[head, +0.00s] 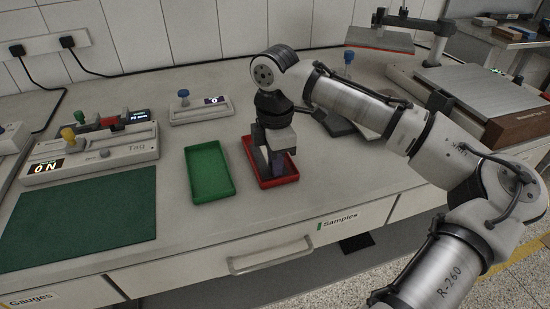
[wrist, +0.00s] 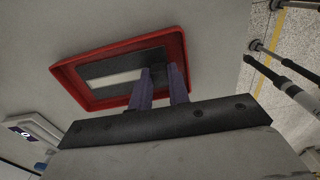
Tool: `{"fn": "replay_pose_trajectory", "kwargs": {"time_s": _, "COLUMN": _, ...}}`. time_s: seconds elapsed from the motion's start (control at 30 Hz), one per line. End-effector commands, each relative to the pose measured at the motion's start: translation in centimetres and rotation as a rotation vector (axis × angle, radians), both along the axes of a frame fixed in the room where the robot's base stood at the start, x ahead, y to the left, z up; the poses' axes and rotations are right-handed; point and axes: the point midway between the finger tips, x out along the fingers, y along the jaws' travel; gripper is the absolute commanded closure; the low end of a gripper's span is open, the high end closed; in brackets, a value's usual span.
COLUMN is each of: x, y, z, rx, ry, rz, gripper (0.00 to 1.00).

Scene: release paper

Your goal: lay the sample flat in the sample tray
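A red tray (head: 291,178) stands on the bench in the head view. It fills the upper middle of the wrist view (wrist: 66,83). A flat dark rectangular piece with a pale strip (wrist: 112,77), which looks like the sample, lies within the tray's rim. My gripper (head: 273,177) points down into the red tray in the head view and hides much of its floor. In the wrist view my gripper (wrist: 160,70) has its two purplish fingers apart, over the right end of the dark piece. Whether the fingertips touch the piece is hidden.
An empty green tray (head: 208,172) stands just left of the red one. A green mat (head: 82,222) and a gauge (head: 90,153) lie further left, with a smaller device (head: 201,110) behind. A flat-topped machine (head: 480,92) stands at the right.

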Motion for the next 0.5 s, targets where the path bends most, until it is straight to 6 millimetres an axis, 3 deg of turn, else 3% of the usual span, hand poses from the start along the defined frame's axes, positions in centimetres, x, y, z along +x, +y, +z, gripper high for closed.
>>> {"fn": "replay_pose_trajectory", "kwargs": {"time_s": 0.37, "x": 0.0, "y": 0.0, "z": 0.2, "rx": -0.001, "ry": 0.000, "rz": 0.000, "gripper": 0.74}}
{"fn": "replay_pose_trajectory", "kwargs": {"time_s": 0.5, "x": 0.1, "y": 0.1, "z": 1.4, "rx": 0.002, "ry": -0.002, "rz": 0.000, "gripper": 0.74}}
